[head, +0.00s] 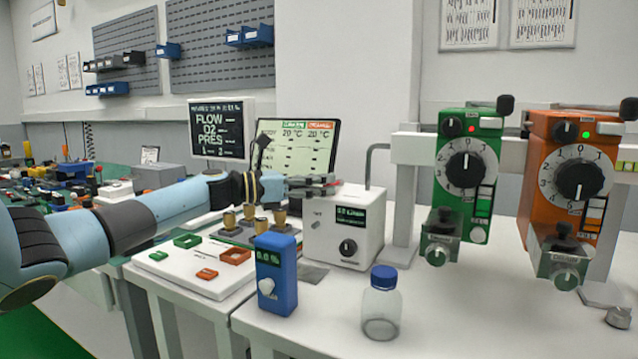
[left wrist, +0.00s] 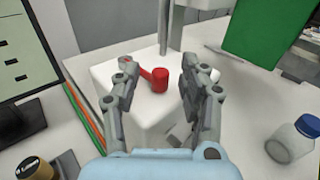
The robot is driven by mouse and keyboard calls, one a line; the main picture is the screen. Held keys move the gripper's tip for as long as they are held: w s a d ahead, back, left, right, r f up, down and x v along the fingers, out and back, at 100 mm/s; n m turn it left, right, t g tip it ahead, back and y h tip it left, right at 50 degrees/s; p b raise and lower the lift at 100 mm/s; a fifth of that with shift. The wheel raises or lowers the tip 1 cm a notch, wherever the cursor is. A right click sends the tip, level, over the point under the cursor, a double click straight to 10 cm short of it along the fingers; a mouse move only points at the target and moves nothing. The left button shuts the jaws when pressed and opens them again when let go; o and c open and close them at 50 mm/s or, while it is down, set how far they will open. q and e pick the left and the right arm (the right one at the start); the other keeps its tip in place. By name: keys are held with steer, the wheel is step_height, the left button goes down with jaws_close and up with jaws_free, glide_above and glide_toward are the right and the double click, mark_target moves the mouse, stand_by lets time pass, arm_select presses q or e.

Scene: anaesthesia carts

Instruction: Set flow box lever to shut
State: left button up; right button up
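The flow box appears to be the white box (head: 372,245) with a small dark display and a black front knob, standing on the white table. In the left wrist view its white top (left wrist: 125,78) carries a red lever (left wrist: 150,73) with an upright red end knob. My left gripper (head: 326,185) reaches in from the left, at the height of the box's top. In the left wrist view the gripper (left wrist: 160,75) is open, with the red lever between its fingers in the picture. I cannot tell whether a finger touches it. The gripper mostly hides the lever in the head view. My right gripper is not in view.
A blue meter (head: 276,275) and a blue-capped bottle (head: 382,305) stand in front of the box. Green (head: 468,175) and orange (head: 573,185) vaporizers hang to the right. A monitor (head: 300,150) stands behind my arm. The table between bottle and vaporizers is clear.

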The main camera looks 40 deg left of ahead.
arm_select(q)
steer(key=v, duration=0.7)
steer(key=shift+s, duration=0.25)
steer(key=shift+a, duration=0.2)
stand_by(0.4)
